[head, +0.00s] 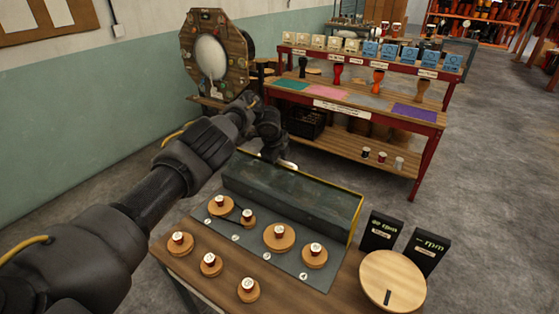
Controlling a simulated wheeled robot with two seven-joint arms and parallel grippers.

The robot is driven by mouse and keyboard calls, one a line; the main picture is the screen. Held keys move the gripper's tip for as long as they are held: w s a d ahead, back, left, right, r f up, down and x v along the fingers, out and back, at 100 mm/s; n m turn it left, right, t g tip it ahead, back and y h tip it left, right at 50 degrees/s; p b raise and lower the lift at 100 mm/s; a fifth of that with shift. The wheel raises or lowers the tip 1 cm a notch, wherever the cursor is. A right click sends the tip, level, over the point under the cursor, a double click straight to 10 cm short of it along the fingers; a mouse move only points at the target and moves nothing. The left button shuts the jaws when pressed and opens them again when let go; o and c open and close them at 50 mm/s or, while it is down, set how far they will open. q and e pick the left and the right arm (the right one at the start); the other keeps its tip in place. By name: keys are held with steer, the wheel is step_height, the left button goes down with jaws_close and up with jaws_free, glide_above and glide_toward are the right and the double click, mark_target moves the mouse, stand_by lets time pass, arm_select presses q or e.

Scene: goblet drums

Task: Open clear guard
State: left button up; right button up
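The clear guard (300,194) is a see-through sheet with a yellow edge along its far top and right side. It stands at the back of the grey panel (265,257), behind a dark strip, and the round wooden knobs on the panel are not under it. I cannot tell its exact tilt. My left gripper (287,164) points down just beyond the guard's far yellow edge, near its left half. Its fingers are small and partly hidden, so I cannot tell whether they are open or touch the guard. My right gripper is out of view.
Several wooden knobs with white tops (210,263) stand on the wooden table (207,290). Two black boxes (381,232) and a round wooden disc (393,280) are at the right. A red display shelf (433,130) and an octagonal wooden stand (236,55) are behind.

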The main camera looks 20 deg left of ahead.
arm_select(q)
steer(key=shift+r, duration=0.5)
steer(key=v, duration=0.4)
steer(key=shift+r+b, duration=0.1)
steer(key=shift+b, duration=0.2)
steer(key=p+v, duration=0.5)
steer(key=shift+s+r+p, duration=0.25)
steer(key=shift+s+p, duration=0.05)
steer(key=shift+p, duration=0.05)
